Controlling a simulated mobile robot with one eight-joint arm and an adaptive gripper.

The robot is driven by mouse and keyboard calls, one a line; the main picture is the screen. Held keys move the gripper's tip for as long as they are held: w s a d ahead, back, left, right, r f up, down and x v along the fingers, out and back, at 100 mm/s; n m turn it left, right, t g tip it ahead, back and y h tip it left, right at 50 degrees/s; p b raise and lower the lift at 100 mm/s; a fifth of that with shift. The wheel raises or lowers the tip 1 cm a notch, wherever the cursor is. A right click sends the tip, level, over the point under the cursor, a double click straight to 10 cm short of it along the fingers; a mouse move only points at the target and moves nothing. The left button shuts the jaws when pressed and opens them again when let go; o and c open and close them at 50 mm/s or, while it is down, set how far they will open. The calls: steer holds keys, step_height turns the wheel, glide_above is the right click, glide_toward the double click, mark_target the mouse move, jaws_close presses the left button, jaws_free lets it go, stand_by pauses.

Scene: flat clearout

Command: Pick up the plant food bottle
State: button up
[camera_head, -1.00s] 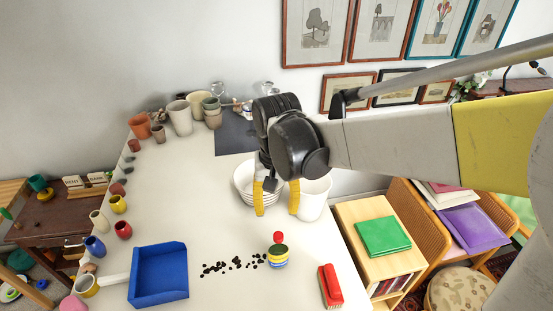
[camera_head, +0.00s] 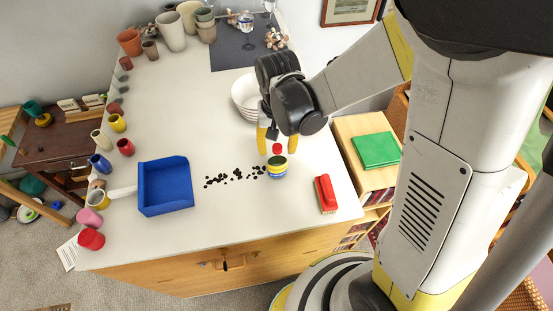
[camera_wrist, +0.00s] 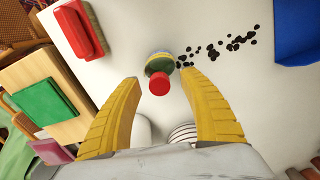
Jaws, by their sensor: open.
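The bottle (camera_head: 277,169) is small, with a red cap and a dark green, yellow and blue body. It stands upright on the white countertop, right of a scatter of dark bits. In the wrist view the bottle (camera_wrist: 159,68) shows from above, cap toward me, between and just beyond my fingertips. My gripper (camera_head: 277,146) is open, its yellow fingers pointing down just above and behind the bottle. In the wrist view my gripper (camera_wrist: 157,78) has its fingers spread wide and nothing held. Whether a finger touches the bottle cannot be told.
A red brush-like block (camera_head: 326,194) lies right of the bottle near the counter edge. A blue dustpan (camera_head: 165,188) lies to the left, past the dark bits (camera_head: 235,175). White bowls (camera_head: 243,100) stand behind my gripper. Cups line the left edge.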

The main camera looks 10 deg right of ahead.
steer(key=shift+s, duration=0.15)
steer(key=shift+c, duration=0.6)
jaws_close()
steer(key=shift+r, duration=0.1)
